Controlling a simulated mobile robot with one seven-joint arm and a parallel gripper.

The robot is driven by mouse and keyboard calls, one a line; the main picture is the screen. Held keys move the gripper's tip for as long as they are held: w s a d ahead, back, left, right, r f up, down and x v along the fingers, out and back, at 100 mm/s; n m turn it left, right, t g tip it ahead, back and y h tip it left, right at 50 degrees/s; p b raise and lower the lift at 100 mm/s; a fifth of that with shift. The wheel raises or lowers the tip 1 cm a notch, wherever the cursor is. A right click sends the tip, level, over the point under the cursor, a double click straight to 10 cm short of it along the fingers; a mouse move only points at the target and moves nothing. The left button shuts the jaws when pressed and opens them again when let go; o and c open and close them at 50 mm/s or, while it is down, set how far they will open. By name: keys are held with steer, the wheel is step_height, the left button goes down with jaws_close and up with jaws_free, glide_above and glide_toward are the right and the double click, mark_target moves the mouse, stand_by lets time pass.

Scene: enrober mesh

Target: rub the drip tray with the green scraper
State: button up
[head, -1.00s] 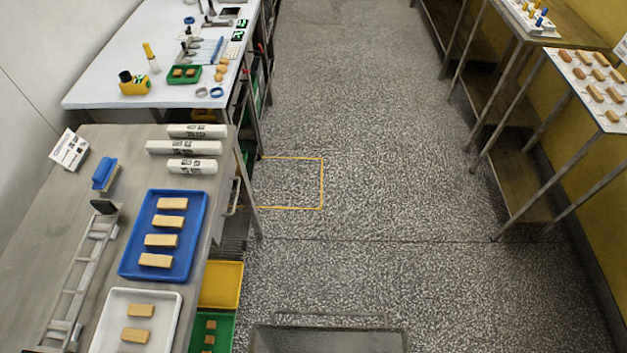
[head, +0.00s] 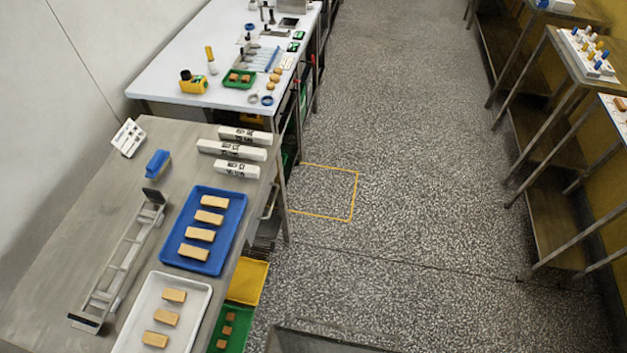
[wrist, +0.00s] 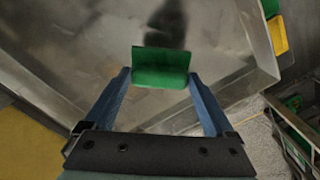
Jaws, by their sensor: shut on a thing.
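In the wrist view my gripper (wrist: 160,78) has its two blue fingers shut on the green scraper (wrist: 161,68), a flat green block across the fingertips. Beyond and below it is a wide, dull metal surface with a raised rim, which looks like the drip tray (wrist: 228,92). A dark patch, shadow or smear, lies on it just past the scraper. I cannot tell whether the scraper touches the metal. Neither my gripper nor the scraper shows in the head view.
In the head view, a steel table (head: 60,290) at left holds a blue tray (head: 166,255) and a white tray (head: 205,300) of biscuits, a metal rack (head: 120,262) and a blue-handled brush (head: 157,163). The speckled floor (head: 400,180) in the middle is open. Benches stand at right.

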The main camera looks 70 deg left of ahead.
step_height(320, 180, up, 3)
steer(key=p, duration=0.3)
steer(key=shift+r, duration=0.1)
steer(key=shift+w, duration=0.1)
stand_by(1.0)
